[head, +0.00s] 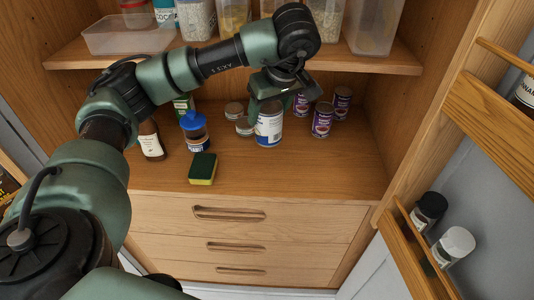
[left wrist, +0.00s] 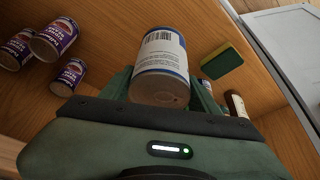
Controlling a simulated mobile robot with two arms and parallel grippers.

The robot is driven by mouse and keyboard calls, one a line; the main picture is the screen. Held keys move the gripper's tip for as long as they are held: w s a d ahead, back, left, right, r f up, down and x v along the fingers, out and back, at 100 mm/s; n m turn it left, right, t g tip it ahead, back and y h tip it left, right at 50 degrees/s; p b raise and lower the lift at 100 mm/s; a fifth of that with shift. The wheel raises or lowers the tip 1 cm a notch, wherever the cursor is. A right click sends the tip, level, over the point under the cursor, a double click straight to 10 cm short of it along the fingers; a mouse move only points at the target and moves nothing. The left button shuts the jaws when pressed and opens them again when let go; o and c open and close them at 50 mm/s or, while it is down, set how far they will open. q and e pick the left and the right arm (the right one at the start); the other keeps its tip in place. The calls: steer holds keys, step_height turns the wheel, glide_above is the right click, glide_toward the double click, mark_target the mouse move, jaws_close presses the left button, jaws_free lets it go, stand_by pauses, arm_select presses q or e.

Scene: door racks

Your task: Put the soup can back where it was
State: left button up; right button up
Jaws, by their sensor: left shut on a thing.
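The soup can (head: 269,128), a large can with a white and blue label, stands upright at the shelf in the cupboard. My left gripper (head: 267,104) is shut on it from above and behind. The can also shows between the fingers of the left gripper (left wrist: 163,92) in the left wrist view, with its barcode side visible. I cannot tell whether its bottom touches the wooden shelf (head: 280,175). My right gripper is not in view.
Purple cans (head: 322,120) stand close to the right. Small tins (head: 244,127), a blue-lidded jar (head: 195,131), a brown bottle (head: 151,140) and a green-yellow sponge (head: 203,169) are to the left. An upper shelf (head: 385,63) holds containers. The front right of the lower shelf is clear.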

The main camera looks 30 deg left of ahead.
mark_target(268, 138)
arm_select(q)
step_height(268, 138, down, 8)
steer(key=shift+f, duration=0.15)
step_height(268, 138, down, 4)
steer(key=shift+f+p, duration=0.1)
steer(key=shift+p, duration=0.6)
steer(key=shift+f, duration=0.25)
steer(key=o, duration=1.8)
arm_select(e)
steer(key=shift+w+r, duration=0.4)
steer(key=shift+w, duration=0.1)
